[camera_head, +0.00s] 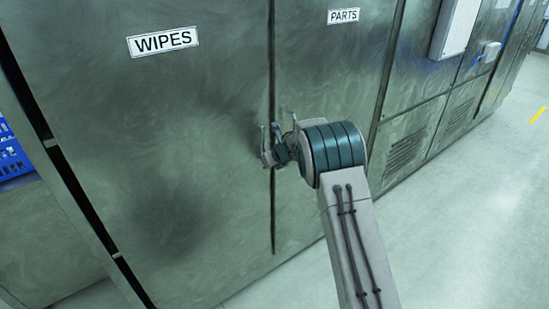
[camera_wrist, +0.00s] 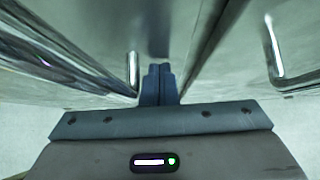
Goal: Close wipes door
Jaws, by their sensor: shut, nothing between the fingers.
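The wipes door (camera_head: 150,130) is a brushed-metal cabinet door with a "WIPES" label, at the left of the head view. It stands shut or nearly shut; a dark seam parts it from the parts door, and I cannot tell if it is fully flush. Its upright bar handle (camera_head: 263,143) is near the seam, and a bar handle (camera_wrist: 132,70) also shows left of my fingers in the wrist view. My gripper (camera_wrist: 159,82) is shut and empty, its fingers pointing at the door front near the seam. Whether the fingertips touch the door is unclear.
The parts door (camera_head: 325,70) adjoins on the right, with its own bar handle (camera_wrist: 273,48) right of my fingers. More metal cabinets run off to the right. A blue crate (camera_head: 12,155) is at the far left. The pale floor (camera_head: 470,220) at the right is clear.

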